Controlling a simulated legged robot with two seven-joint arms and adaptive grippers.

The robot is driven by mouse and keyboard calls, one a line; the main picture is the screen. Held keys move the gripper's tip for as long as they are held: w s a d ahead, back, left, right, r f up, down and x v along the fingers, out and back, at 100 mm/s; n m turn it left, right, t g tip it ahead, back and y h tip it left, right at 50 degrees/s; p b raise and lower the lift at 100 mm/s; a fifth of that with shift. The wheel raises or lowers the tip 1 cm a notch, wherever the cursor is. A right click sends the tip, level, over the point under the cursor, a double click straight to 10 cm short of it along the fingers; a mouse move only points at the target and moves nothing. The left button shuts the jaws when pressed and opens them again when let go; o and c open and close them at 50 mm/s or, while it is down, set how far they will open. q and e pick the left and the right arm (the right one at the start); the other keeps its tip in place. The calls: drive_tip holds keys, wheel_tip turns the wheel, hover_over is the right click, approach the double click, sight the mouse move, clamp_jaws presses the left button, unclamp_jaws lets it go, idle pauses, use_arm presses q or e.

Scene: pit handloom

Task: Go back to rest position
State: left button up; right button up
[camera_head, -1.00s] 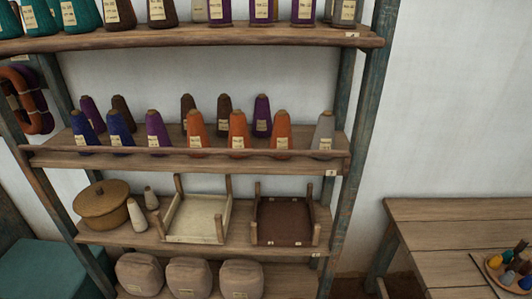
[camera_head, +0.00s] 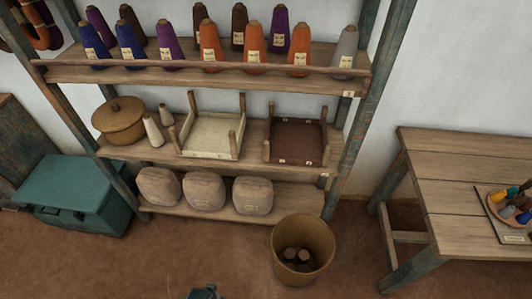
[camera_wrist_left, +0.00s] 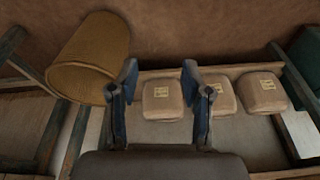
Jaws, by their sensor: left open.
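My left gripper (camera_wrist_left: 159,75) shows in the left wrist view with its two dark blue fingers spread apart and nothing between them. Beyond the fingers are the tan sacks (camera_wrist_left: 163,99) of the lowest shelf, shown upside down. A small dark part (camera_head: 204,292) peeks in at the bottom edge of the head view; it looks like a piece of my own gripper, but I cannot tell which side. My right gripper does not show clearly in either view.
A wooden shelf rack (camera_head: 210,67) holds yarn cones, a lidded basket (camera_head: 119,122), two trays and sacks. A bin (camera_head: 303,250) with dark pieces inside stands on the floor. A teal chest (camera_head: 75,195) is at left, a wooden table (camera_head: 470,190) at right. The front floor is mostly clear.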

use_arm(q)
drive_tip(key=s+f+g, duration=0.1)
drive_tip(key=s+f, duration=0.2)
drive_tip(key=f, duration=0.6)
drive_tip(key=s+f, duration=0.3)
drive_tip(key=f, duration=0.6)
drive_tip(key=s+a+f, duration=0.1)
drive_tip(key=s+f, duration=0.4)
drive_tip(key=s, duration=0.2)
drive_tip(key=s+a+f, duration=0.2)
drive_tip(key=s+f, duration=0.4)
drive_tip(key=s, duration=0.2)
drive_tip(key=shift+a+g, duration=0.25)
drive_tip(key=shift+g, duration=0.15)
drive_tip(key=shift+s, duration=0.1)
drive_tip(key=shift+c, duration=0.7)
